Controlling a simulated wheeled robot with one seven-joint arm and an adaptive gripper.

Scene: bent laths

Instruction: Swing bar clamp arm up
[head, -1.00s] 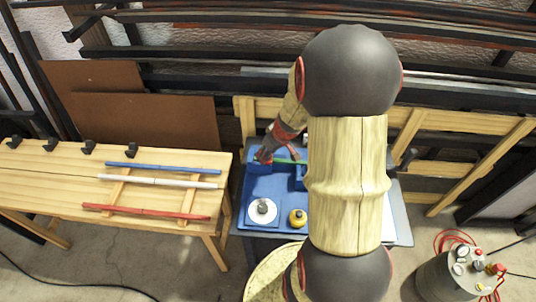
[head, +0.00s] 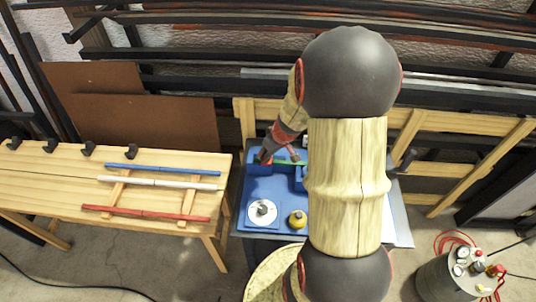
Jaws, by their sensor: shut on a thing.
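A blue fixture (head: 268,188) sits on the work table in the middle of the head view. A short green bar (head: 291,163) lies across its back part. My gripper (head: 279,157) reaches down from the upper left of the arm to the back of the fixture, at the bar's left end. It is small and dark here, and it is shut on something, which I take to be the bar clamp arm. The clamp arm's shape and angle cannot be made out. My own large arm link hides the right part of the fixture.
A white disc (head: 262,211) and a yellow round knob (head: 298,220) sit at the fixture's front. A wooden bench (head: 50,190) on the left bears a blue, a white and a red lath (head: 145,213). A grey drum (head: 450,277) with red hoses stands at right.

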